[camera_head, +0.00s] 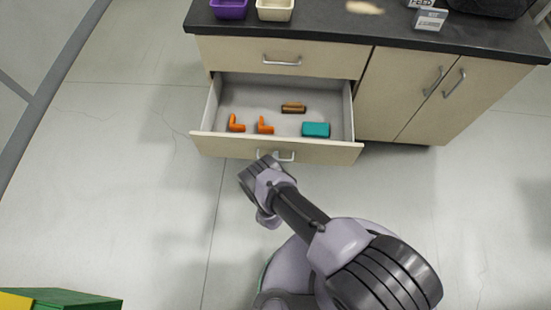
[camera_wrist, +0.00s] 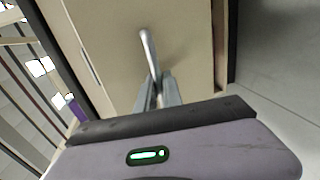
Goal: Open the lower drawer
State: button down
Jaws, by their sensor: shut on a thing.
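The lower drawer (camera_head: 217,144) of the wooden cabinet is pulled well out, and its inside shows from above. Its metal handle (camera_head: 285,156) is on the drawer front, partly hidden by my arm in the head view. In the wrist view my gripper (camera_wrist: 158,78) is shut on the handle (camera_wrist: 148,48), which stands out between the fingers. Inside the drawer lie two orange L-shaped pieces (camera_head: 236,124), a teal block (camera_head: 316,130) and a brown and orange item (camera_head: 293,108).
The upper drawer (camera_head: 330,59) is shut above. Two cabinet doors (camera_head: 440,90) at the right are shut. The dark counter (camera_head: 330,25) holds a purple bin (camera_head: 230,8) and a cream bin (camera_head: 275,9). A green box (camera_head: 75,300) stands at the lower left. The floor left of the drawer is clear.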

jog(key=c, duration=1.5)
grip_release()
jog(key=p+v, duration=0.2)
jog(key=v, duration=1.5)
jog(key=shift+s, duration=0.2)
